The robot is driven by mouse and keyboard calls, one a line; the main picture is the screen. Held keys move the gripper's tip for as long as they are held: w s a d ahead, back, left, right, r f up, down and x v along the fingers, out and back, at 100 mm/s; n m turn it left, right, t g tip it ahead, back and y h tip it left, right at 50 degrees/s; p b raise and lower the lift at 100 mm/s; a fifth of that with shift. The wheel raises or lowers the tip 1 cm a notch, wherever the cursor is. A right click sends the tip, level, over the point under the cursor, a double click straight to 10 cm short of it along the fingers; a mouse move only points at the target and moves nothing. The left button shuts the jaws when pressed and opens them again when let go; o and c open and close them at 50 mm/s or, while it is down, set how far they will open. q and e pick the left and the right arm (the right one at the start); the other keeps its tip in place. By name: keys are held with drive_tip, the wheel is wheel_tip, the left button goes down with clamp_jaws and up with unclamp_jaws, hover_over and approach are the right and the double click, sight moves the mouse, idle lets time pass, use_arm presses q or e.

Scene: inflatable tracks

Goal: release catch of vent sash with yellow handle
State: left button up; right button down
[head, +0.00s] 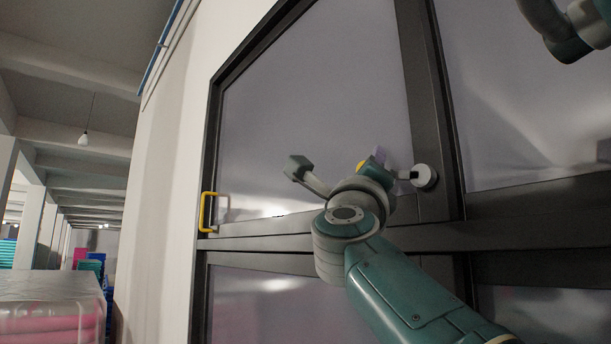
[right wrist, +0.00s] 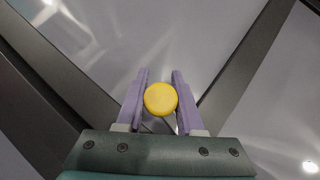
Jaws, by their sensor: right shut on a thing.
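The vent sash (head: 310,110) is a pale pane in a dark frame, and it looks closed. Its yellow handle (head: 204,212) is a bracket on the left frame edge. A round pale mount (head: 425,177) with a short dark arm sits by the right frame post; it looks like part of the catch. My right gripper (head: 376,158) is just left of the mount, mostly hidden by my own wrist. In the right wrist view its purple fingers (right wrist: 160,97) are shut on a round yellow knob (right wrist: 160,99), apparently the catch's. My left gripper is not in view.
A dark horizontal rail (head: 300,240) runs below the pane, with another pane (head: 285,300) under it. A white wall (head: 160,190) stands left of the frame.

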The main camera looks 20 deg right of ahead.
drive_tip(key=shift+w+a+f+n+t+y, duration=0.2)
drive_tip(key=shift+n+t+y, duration=0.1)
drive_tip(key=shift+n+y, duration=0.25)
drive_tip(key=c, duration=0.5)
unclamp_jaws()
drive_tip(key=shift+c, duration=0.2)
drive_tip(key=shift+s, duration=0.1)
drive_tip(key=b+v, duration=0.1)
drive_tip(key=v, duration=0.8)
drive_tip(key=shift+s+a+f+b, duration=0.2)
drive_tip(key=shift+s+b, duration=0.05)
drive_tip(key=shift+b, duration=0.05)
